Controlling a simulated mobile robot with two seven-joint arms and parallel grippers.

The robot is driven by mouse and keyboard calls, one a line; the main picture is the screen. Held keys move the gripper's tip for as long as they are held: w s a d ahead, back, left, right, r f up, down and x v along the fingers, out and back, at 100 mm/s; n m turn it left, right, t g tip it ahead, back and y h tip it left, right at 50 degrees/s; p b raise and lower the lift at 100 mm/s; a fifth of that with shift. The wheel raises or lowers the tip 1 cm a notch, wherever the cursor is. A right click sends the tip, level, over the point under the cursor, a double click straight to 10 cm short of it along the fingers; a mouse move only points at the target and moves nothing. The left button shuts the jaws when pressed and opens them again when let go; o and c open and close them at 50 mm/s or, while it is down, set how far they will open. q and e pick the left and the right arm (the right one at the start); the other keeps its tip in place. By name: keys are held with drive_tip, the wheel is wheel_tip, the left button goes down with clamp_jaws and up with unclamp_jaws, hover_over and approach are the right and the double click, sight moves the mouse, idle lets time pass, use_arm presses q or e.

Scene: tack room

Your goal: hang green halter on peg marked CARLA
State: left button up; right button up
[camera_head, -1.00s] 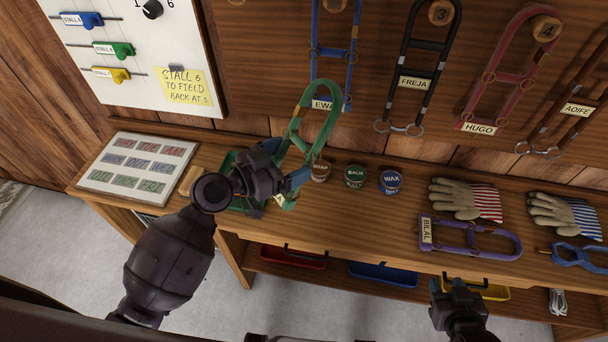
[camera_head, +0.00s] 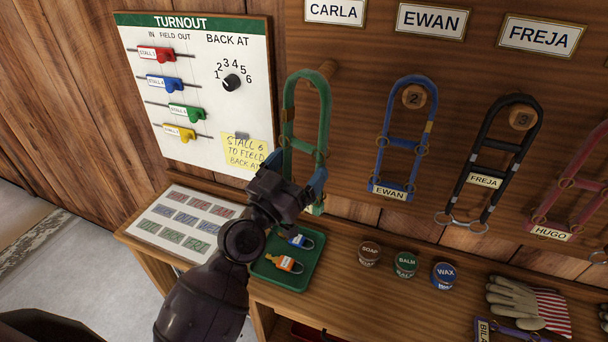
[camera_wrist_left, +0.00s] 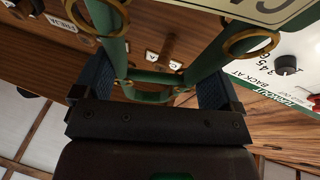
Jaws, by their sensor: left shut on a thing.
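The green halter (camera_head: 291,110) hangs upright in front of the peg board, its top loop beside a wooden peg (camera_head: 328,69) below the CARLA sign (camera_head: 335,11). I cannot tell whether the loop is around the peg or only in front of it. My left gripper (camera_head: 296,178) is shut on the halter's lower part. In the left wrist view the halter's green straps (camera_wrist_left: 155,77) and brass rings run between the fingers (camera_wrist_left: 155,92), with part of a pale name plate above. My right gripper is out of view.
A blue halter (camera_head: 407,140) hangs on peg 2 to the right, with a black one (camera_head: 497,155) beyond. The turnout board (camera_head: 200,85) is to the left. Below are a green tray (camera_head: 312,262) with small padlock-like items, and several tins (camera_head: 405,264).

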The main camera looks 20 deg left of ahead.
use_arm(q)
drive_tip(key=shift+a+t, duration=0.1)
drive_tip(key=shift+t, duration=0.2)
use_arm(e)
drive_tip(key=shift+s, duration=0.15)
use_arm(q)
drive_tip(key=shift+w, duration=0.1)
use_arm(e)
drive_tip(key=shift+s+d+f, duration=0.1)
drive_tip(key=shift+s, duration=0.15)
use_arm(q)
drive_tip(key=shift+w, duration=0.1)
drive_tip(key=w+f+b, duration=0.1)
drive_tip(key=w+b, duration=0.3)
drive_tip(key=w, duration=0.6)
drive_tip(key=shift+w+d+f, duration=0.2)
drive_tip(key=shift+w+f, duration=0.05)
drive_tip(key=shift+f, duration=0.05)
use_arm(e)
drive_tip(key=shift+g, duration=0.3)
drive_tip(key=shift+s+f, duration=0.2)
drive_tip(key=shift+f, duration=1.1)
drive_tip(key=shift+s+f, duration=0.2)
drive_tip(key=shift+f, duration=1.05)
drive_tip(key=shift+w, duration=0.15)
